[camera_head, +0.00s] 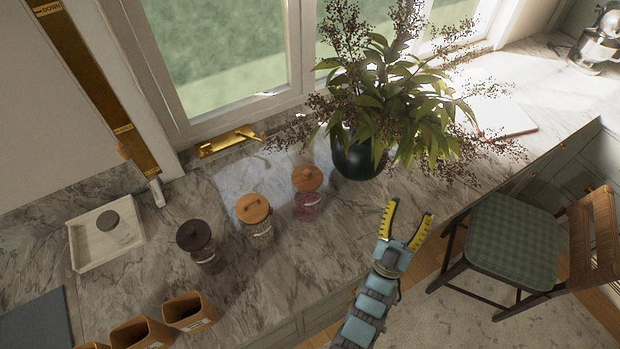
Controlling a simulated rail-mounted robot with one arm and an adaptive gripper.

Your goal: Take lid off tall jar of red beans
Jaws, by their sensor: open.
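A glass jar with red contents (306,207) stands upright on the marble counter, near the plant pot. Its round orange-brown wooden lid (307,178) with a handle on top is on the jar. A second jar with a similar wooden lid (253,208) and pale contents stands to its left. A third jar with a dark lid (194,235) stands further left; its contents look dark. My gripper (410,212) is open and empty, with yellow-edged fingers spread. It is to the right of the red-filled jar, apart from it, by the counter's front edge.
A dark pot (357,157) with a wide leafy plant stands just behind and right of the red-filled jar. Several wooden containers (189,310) and a white tray (75,238) are at left. A chair (510,240) stands at right.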

